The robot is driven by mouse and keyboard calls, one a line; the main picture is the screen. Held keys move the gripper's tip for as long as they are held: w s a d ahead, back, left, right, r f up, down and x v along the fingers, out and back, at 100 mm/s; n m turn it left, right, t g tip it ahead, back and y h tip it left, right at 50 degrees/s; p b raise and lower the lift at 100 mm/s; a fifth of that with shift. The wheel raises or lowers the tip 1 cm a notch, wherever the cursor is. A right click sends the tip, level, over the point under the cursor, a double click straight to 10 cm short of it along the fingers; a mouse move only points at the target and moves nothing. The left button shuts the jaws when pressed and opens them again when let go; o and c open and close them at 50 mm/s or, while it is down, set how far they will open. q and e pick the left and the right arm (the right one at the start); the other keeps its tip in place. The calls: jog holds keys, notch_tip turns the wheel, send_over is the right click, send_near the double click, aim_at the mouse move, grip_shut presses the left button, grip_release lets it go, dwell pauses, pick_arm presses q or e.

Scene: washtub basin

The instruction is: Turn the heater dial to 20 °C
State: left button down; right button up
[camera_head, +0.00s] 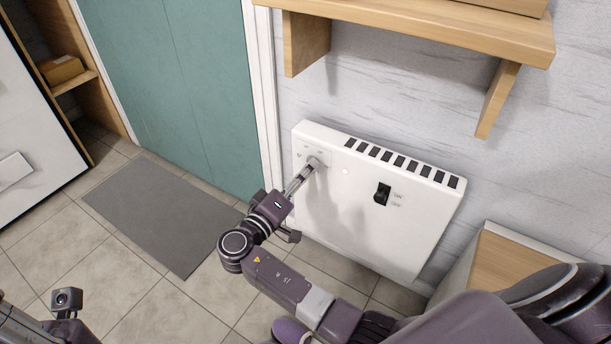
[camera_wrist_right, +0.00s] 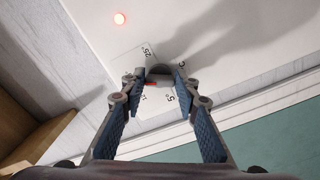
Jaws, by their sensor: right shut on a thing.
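The white heater (camera_head: 385,225) hangs on the wall right of the teal door. Its dial (camera_wrist_right: 160,72) is a dark round knob on a light scale plate (camera_wrist_right: 150,106) at the heater's upper left corner. In the right wrist view the plate shows 25, 15 and 5, and a red mark lies beside the knob; the exact setting is hard to read. My right gripper (camera_head: 313,164) reaches the dial, and its fingertips (camera_wrist_right: 158,78) are shut on it from both sides. They hide part of the scale. Only part of my left arm shows at lower left, without its fingers.
A black switch (camera_head: 382,194) and a small red light (camera_head: 345,171) are on the heater front. A wooden shelf (camera_head: 420,28) juts out above. A grey mat (camera_head: 160,213) lies on the tiles before the teal door (camera_head: 180,90). A wooden-topped unit (camera_head: 515,270) stands at right.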

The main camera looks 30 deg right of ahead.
jog(key=shift+f, duration=0.1)
dwell(0.4)
jog(key=o, duration=1.1)
jog(key=shift+o, duration=0.2)
jog(key=v, duration=0.7)
jog(key=shift+s+a, duration=0.15)
jog(key=shift+a, duration=0.1)
